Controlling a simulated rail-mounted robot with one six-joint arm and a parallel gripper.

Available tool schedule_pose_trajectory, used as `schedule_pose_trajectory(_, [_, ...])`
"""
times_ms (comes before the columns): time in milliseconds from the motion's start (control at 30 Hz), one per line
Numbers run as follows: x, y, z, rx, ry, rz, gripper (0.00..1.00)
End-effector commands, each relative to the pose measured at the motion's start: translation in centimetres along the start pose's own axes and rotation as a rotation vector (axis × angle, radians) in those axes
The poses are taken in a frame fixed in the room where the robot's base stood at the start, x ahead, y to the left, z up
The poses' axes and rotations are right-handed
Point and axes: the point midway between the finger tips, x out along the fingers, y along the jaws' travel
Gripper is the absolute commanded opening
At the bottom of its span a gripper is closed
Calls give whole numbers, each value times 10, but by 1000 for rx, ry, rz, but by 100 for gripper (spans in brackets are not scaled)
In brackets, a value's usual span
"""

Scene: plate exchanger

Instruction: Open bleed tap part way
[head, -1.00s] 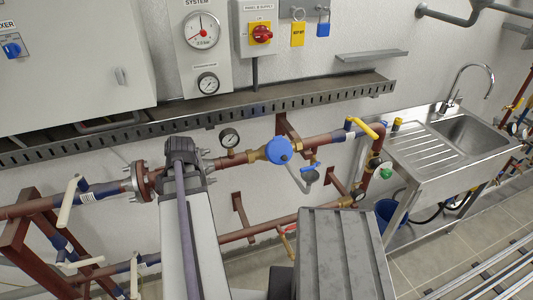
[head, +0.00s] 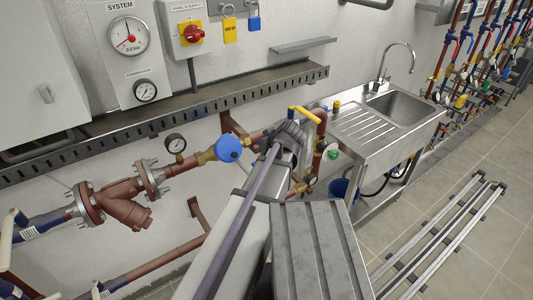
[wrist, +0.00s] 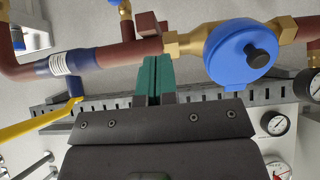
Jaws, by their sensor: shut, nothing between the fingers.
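My gripper (wrist: 152,78) shows in the wrist view with its two green fingertips together and nothing between them. It points at the red-brown pipe (wrist: 100,62), near a small bracket (wrist: 150,25). A small brass tap with a blue part (wrist: 122,6), probably the bleed tap, is cut off by the top edge, beyond the fingertips and slightly left. It appears apart from the fingers. In the head view my arm hides the tap and my gripper.
A blue round valve body (head: 228,148) sits on the same pipe, close beside my fingers in the wrist view (wrist: 240,52). A yellow lever (head: 303,113), a pressure gauge (head: 176,143), a slotted cable tray (head: 220,98) and a sink (head: 395,105) are nearby.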

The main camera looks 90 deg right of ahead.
Motion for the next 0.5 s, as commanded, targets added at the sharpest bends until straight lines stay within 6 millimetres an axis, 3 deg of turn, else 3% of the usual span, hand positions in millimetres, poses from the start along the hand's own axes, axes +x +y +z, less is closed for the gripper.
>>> schedule_pose_trajectory(33, [18, 1, 6, -2, 0, -1, 0])
schedule_pose_trajectory(300, [78, 1, 6, -1, -1, -1, 0])
schedule_pose_trajectory(500, [100, -1, 26, 0, -1, -1, 0])
